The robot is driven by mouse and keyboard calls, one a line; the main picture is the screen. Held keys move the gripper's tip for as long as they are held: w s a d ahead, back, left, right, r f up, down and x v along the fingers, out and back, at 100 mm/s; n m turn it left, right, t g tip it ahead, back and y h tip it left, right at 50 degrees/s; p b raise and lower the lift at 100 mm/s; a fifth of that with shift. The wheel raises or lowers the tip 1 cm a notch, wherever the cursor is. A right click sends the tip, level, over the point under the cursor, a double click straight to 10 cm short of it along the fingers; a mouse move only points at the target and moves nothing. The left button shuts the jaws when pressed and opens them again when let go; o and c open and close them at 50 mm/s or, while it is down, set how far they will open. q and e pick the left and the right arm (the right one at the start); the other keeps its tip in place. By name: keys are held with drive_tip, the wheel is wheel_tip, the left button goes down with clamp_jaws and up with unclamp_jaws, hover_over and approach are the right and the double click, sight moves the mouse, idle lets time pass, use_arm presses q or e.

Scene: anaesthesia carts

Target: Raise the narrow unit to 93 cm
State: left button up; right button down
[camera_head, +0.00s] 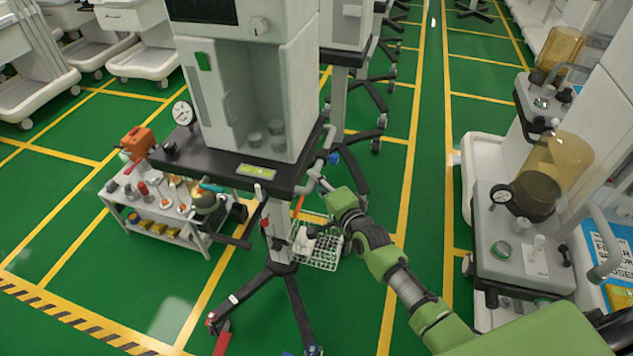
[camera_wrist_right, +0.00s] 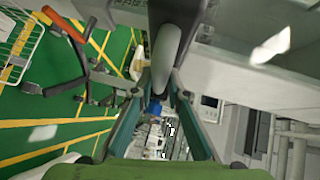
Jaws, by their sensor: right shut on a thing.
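The narrow unit is a tall white cabinet (camera_head: 283,70) on a dark shelf (camera_head: 225,168), carried by a single column on a dark star-shaped base (camera_head: 283,268). A small yellow-green display (camera_head: 256,171) sits on the shelf's front edge; its figures are too small to read. A grey handle (camera_wrist_right: 167,52) is at the shelf's right side. My right gripper (camera_head: 318,178) reaches it from the right and is shut on it; the wrist view shows the fingers (camera_wrist_right: 160,85) on either side of the handle. My left gripper is not in view.
A wire basket (camera_head: 318,248) hangs at the column below my right gripper. A low tool cart (camera_head: 165,215) stands left of the unit. Another machine (camera_head: 520,240) stands to the right. Similar units stand behind. Green floor is free in front.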

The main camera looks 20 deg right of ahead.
wheel_tip(320, 180, up, 4)
drive_tip(key=shift+w+p, duration=0.1)
drive_tip(key=shift+p, duration=0.25)
drive_tip(key=shift+f, duration=0.1)
drive_tip(key=c, duration=2)
unclamp_jaws()
drive_tip(key=shift+f, duration=0.25)
drive_tip(key=shift+o, duration=0.2)
drive_tip(key=shift+f, duration=0.15)
drive_tip(key=v, duration=1.2)
drive_tip(key=shift+f, duration=0.1)
